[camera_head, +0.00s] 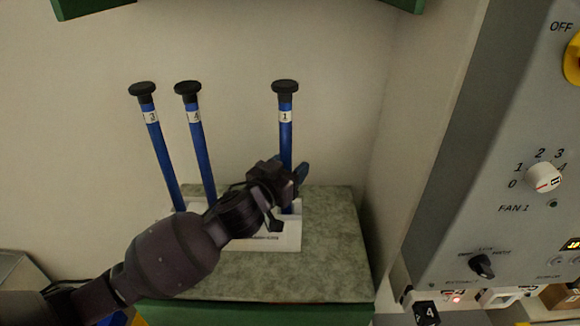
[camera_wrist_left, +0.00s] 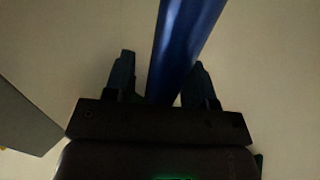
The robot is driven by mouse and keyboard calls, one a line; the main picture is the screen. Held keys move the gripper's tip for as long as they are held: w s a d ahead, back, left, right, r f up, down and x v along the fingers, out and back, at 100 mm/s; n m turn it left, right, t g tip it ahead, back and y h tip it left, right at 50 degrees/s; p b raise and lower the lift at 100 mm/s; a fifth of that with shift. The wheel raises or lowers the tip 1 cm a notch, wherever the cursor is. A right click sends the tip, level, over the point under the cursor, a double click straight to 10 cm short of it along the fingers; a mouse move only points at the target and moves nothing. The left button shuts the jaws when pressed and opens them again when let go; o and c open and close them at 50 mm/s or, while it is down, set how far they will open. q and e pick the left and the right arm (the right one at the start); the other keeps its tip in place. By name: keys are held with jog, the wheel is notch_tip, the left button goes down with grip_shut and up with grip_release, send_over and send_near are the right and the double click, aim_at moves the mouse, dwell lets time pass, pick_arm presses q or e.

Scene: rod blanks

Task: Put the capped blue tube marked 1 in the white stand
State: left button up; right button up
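The blue tube marked 1 (camera_head: 285,117), with a black cap, stands upright at the right end of the white stand (camera_head: 289,238). Its lower end appears to be in the stand, but my gripper partly hides it. My left gripper (camera_head: 301,172) is at the tube's lower half. In the left wrist view, the blue tube (camera_wrist_left: 178,55) passes between the two open fingers (camera_wrist_left: 160,85), with a gap beside the left finger. My right gripper is not in view.
Tubes marked 3 (camera_head: 153,120) and 4 (camera_head: 194,120) lean at the stand's left, their lower ends partly hidden by my arm. The stand is on a speckled green-grey top (camera_head: 330,260). A grey control panel (camera_head: 490,150) rises on the right.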

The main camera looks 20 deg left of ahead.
pick_arm(q)
jog(key=shift+r, duration=0.15)
jog(key=v, duration=1.2)
jog(key=shift+r, duration=0.1)
